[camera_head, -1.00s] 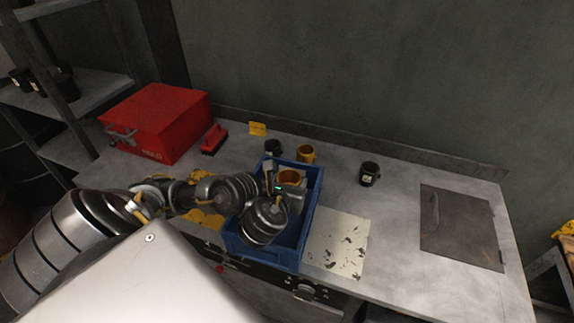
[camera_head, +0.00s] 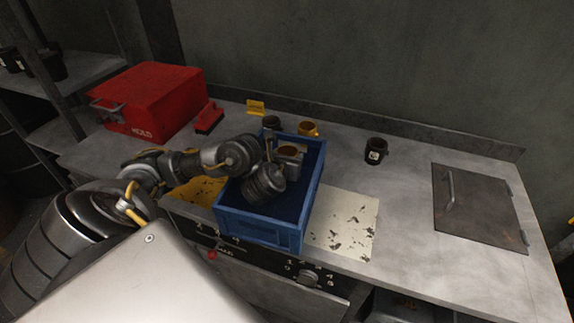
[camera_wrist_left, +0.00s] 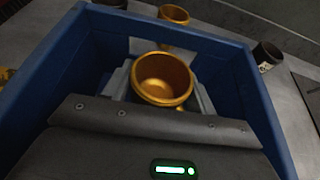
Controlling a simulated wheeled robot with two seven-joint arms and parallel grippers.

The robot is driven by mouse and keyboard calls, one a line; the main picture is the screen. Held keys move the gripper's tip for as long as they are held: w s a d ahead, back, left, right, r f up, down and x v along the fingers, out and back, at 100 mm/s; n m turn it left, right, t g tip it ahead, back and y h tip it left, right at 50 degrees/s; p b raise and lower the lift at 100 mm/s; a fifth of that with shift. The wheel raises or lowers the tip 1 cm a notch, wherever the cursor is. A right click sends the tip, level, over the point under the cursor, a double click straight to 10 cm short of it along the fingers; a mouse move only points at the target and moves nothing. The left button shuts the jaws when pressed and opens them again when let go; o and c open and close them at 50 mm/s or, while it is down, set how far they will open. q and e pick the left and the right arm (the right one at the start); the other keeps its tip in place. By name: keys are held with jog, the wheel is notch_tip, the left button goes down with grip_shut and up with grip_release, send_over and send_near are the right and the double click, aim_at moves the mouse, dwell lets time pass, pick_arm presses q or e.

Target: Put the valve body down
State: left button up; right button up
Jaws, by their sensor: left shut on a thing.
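I see no part that is plainly a valve body. My left gripper (camera_head: 289,158) is shut on an orange-gold, mug-shaped piece (camera_head: 288,151) with a round open top. In the left wrist view the piece (camera_wrist_left: 163,78) stands about upright between the grey fingers, with a small handle near its lower right. The gripper and the piece are inside the blue crate (camera_head: 258,233), towards its back wall. The piece's bottom is hidden, so I cannot tell whether it touches the crate floor. My right gripper is not in view.
A second orange mug (camera_head: 308,129) and a dark mug (camera_head: 271,122) stand behind the crate. A black mug (camera_head: 376,150) stands right of it. A red box (camera_head: 150,100) is at the left. The bench beside the worn pale sheet (camera_head: 343,222) is clear up to the metal hatch (camera_head: 478,207).

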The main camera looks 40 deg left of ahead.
pick_arm(q)
jog(key=shift+f, duration=0.6)
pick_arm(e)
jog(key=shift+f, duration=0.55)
pick_arm(q)
jog(key=shift+f+b, duration=0.15)
jog(key=shift+b, duration=0.15)
jog(key=o, duration=1.3)
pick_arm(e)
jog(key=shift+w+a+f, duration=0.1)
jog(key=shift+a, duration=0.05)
